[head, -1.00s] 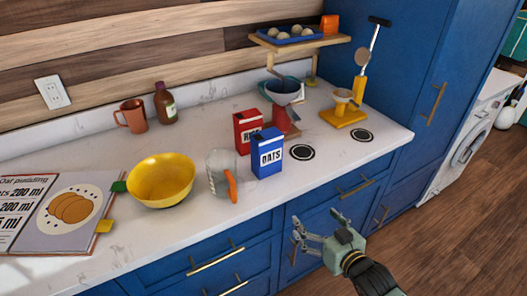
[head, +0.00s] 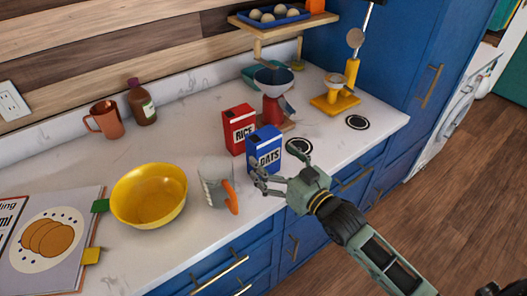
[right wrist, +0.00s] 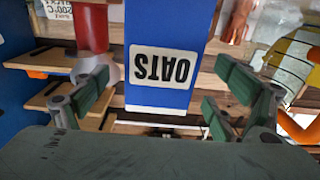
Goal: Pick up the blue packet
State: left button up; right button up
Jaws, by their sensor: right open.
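The blue packet (head: 264,145), labelled OATS, stands upright on the white counter beside the red RICE packet (head: 238,130). My right gripper (head: 280,165) is open in front of the blue packet, over the counter's front edge. In the right wrist view the blue packet (right wrist: 165,35) appears upside down, between the two spread finger pairs, with gaps on both sides. I see no clear contact. My left gripper is not in view.
A clear measuring cup (head: 215,180) with an orange handle stands just left of the blue packet. A yellow bowl (head: 149,195) and an open recipe book (head: 45,240) are further left.

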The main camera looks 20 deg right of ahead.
aim_at(270, 156)
jog(key=x, duration=0.3)
jog(key=shift+a+p, duration=0.1)
jog(key=shift+p, duration=0.3)
jog(key=shift+w+a+f, duration=0.15)
jog(key=shift+w+a, duration=0.1)
jog(key=shift+w, duration=0.45)
jog(key=c, duration=0.8)
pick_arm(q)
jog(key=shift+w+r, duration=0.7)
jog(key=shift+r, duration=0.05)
pick_arm(e)
jog(key=c, duration=0.6)
